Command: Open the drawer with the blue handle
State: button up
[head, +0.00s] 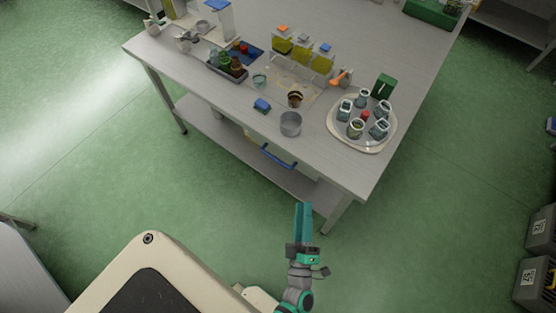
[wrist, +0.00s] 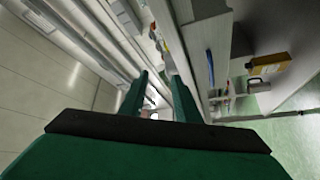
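The blue handle (head: 277,157) shows just below the front edge of the workbench, towards its right end. In the head view the tabletop hides the drawer front behind it. In the wrist view the blue handle (wrist: 210,68) runs along a grey front right of my fingers; the drawer looks shut, with no gap I can make out. My gripper (head: 303,208) is in front of the bench, below and right of the handle in the head view, apart from it. In the wrist view its two green fingers (wrist: 162,85) stand apart with nothing between them.
The workbench (head: 330,172) carries a tray of jars (head: 366,147), a metal cup (head: 290,123), a small blue item (head: 262,105) and bottles of yellow liquid (head: 302,52). A yellow container (wrist: 268,72) stands beneath the bench. Grey crates (head: 536,285) stand at right. Green floor before the bench is clear.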

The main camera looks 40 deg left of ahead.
aim_at(278, 160)
jog(key=w+a+f+n+g+y, duration=0.6)
jog(key=w+a+f+n+g, duration=0.35)
jog(key=n, duration=0.45)
jog(key=shift+g, duration=0.45)
jog(key=x, duration=1.1)
jog(key=shift+a+r, duration=0.1)
jog(key=shift+r, duration=0.2)
grip_shut()
